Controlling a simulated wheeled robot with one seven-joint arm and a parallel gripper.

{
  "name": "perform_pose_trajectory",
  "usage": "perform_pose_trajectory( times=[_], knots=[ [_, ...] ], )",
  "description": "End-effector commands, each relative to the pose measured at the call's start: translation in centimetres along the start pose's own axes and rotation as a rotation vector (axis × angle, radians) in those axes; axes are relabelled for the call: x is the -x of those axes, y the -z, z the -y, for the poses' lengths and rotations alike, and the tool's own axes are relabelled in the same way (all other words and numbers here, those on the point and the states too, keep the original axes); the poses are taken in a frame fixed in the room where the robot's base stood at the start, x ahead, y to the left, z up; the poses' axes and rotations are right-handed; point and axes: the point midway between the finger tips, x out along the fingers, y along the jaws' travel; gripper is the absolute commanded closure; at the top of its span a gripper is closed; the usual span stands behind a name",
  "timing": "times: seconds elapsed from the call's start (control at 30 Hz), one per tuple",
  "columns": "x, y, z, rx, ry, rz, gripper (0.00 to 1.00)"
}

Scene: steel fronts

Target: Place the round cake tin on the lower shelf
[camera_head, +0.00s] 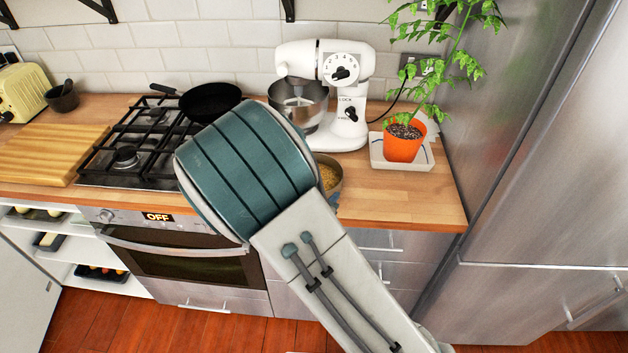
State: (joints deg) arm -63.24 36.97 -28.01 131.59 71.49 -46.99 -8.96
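A round metal container with yellowish contents (329,172) stands on the wooden counter, partly hidden behind my arm; it may be the round cake tin, but too little of it shows to be sure. An open white cabinet left of the oven has shelves. Its lower shelf (125,288) holds a dark tray (98,272) with small colourful items. My arm's large teal joint and white link cover the middle of the view. My gripper does not show, and I cannot see what it holds.
The counter carries a wooden board (40,152), a gas hob with a black pan (210,101), a white stand mixer (345,90) and a potted plant (404,143). The oven (190,265) is shut. An open cabinet door (22,300) stands at far left. A steel fridge (540,170) bounds the right.

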Motion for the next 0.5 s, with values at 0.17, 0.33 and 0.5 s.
perform_pose_trajectory(
  times=[0.17,0.33,0.5],
  knots=[
    [-2.8,0.0,-0.1,0.000,-0.002,0.001,0.69],
    [-3.8,0.0,0.0,-0.001,0.000,0.003,0.69],
    [-6.1,0.1,-0.1,0.000,-0.003,0.001,0.69]
  ],
)
